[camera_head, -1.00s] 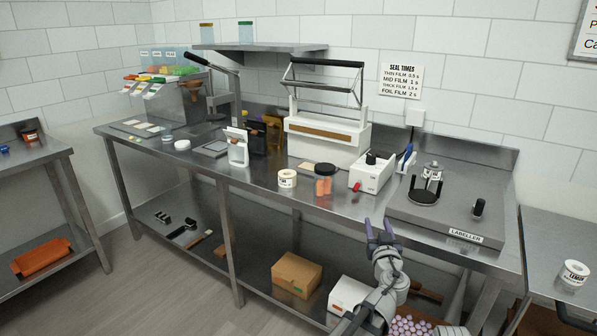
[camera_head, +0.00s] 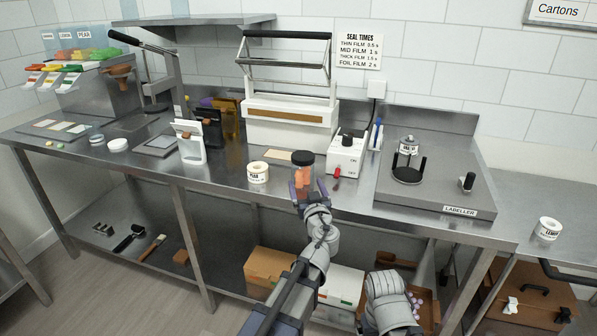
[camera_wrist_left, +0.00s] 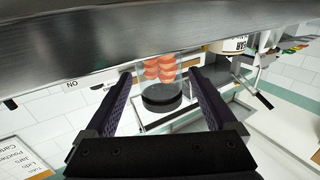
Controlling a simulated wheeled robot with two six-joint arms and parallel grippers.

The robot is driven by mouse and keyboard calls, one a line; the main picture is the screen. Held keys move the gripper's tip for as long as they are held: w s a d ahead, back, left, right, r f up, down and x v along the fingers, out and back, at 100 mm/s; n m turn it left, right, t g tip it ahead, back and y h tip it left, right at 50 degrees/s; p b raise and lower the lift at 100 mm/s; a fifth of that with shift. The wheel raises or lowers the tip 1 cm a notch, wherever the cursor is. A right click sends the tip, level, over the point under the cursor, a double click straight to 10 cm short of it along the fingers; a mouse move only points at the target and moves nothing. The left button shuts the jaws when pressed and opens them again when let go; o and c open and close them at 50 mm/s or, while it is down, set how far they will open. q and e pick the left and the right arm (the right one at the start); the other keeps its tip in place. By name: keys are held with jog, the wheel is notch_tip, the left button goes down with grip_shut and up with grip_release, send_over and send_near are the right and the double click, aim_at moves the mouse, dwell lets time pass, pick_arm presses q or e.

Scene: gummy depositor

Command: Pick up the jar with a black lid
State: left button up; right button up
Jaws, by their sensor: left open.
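The jar with a black lid (camera_head: 303,172) stands upright near the front edge of the steel bench. It is clear, with orange-red pieces inside. My left gripper (camera_head: 310,189) is open at the jar, its fingers low on the front side. In the left wrist view the jar (camera_wrist_left: 161,72) appears upside down between the two open fingers (camera_wrist_left: 160,76), with a gap on each side. I cannot tell how deep it sits between them.
A white label roll (camera_head: 258,173) stands close left of the jar. A white box with a black knob (camera_head: 346,156) stands to its right, before the labeller (camera_head: 440,185). The sealer (camera_head: 290,122) is behind. A lower shelf holds cartons (camera_head: 270,271).

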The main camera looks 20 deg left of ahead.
aim_at(303, 171)
pick_arm(q)
jog(key=shift+o, duration=0.5)
jog(key=shift+w+a, duration=0.2)
jog(key=shift+w, duration=0.45)
pick_arm(e)
jog(key=shift+o, duration=0.5)
pick_arm(q)
jog(key=shift+w+a+r, duration=0.15)
jog(key=shift+w+r, duration=0.1)
jog(key=x, duration=0.1)
jog(key=p+x, duration=0.1)
jog(key=x, duration=0.2)
jog(key=shift+w+a+r, duration=0.15)
jog(key=shift+w+r, duration=0.15)
jog(key=shift+r, duration=0.1)
jog(key=shift+s, duration=0.1)
jog(key=c, duration=1.1)
pick_arm(e)
jog(key=shift+r, duration=0.65)
pick_arm(q)
jog(key=shift+r, duration=0.1)
pick_arm(e)
jog(key=shift+r, duration=0.1)
pick_arm(q)
notch_tip(303, 171, up, 10)
jog(key=p, duration=1)
pick_arm(e)
notch_tip(303, 171, up, 10)
